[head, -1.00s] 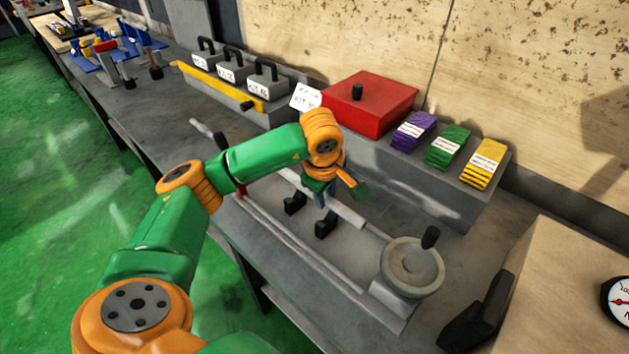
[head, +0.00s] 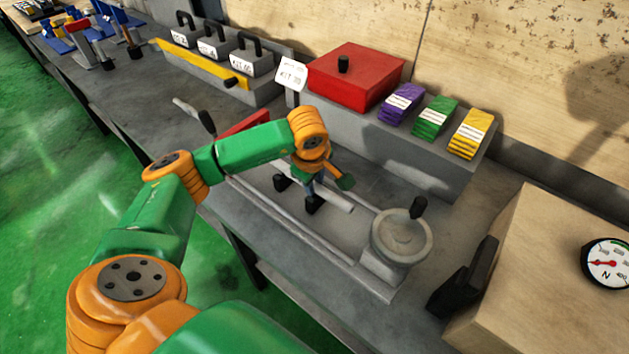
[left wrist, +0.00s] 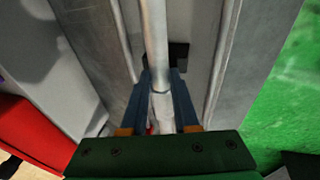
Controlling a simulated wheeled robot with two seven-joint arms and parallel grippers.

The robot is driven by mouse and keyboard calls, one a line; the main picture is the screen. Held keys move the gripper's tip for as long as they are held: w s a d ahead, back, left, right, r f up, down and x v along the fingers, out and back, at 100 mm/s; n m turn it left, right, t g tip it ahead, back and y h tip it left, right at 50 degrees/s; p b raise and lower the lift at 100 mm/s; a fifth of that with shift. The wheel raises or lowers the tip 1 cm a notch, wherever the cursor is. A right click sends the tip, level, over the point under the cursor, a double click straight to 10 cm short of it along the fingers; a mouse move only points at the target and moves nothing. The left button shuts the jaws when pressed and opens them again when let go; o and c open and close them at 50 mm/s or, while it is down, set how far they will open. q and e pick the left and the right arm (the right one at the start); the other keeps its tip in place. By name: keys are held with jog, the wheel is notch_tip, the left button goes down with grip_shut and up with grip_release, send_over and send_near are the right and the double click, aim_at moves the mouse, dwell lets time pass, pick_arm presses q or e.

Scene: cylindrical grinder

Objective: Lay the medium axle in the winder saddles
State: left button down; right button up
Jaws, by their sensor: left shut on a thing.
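My left gripper (head: 316,190) is low over the winder bed, fingers pointing down. In the left wrist view its two blue fingers (left wrist: 161,90) are shut on a pale silver rod, the medium axle (left wrist: 154,35), which runs lengthwise between them. In the head view a length of the axle (head: 338,199) shows to the right of the fingers; my arm hides the other part. Two black saddle blocks stand by the fingers, one behind (head: 282,183) and one in front (head: 314,205). In the left wrist view the axle passes over or beside a black block (left wrist: 180,53); I cannot tell whether it touches. My right gripper is out of view.
A grey crank wheel (head: 402,240) with a black knob stands at the bed's right end. Behind are a red box (head: 355,77), stacks of purple, green and yellow blocks, and labelled weights (head: 240,62). A box with a dial (head: 550,270) is at right.

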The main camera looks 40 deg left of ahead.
pick_arm(q)
jog(key=c, duration=1)
grip_release()
jog(key=o, duration=0.3)
jog(key=shift+s+d+r, duration=0.1)
jog(key=shift+o, duration=0.2)
jog(key=shift+r, duration=0.2)
jog(key=shift+r+p, duration=0.6)
jog(key=shift+p, duration=0.3)
jog(key=b+v, duration=0.1)
jog(key=v, duration=1)
jog(key=shift+s+r, duration=0.25)
jog(key=shift+r, duration=0.05)
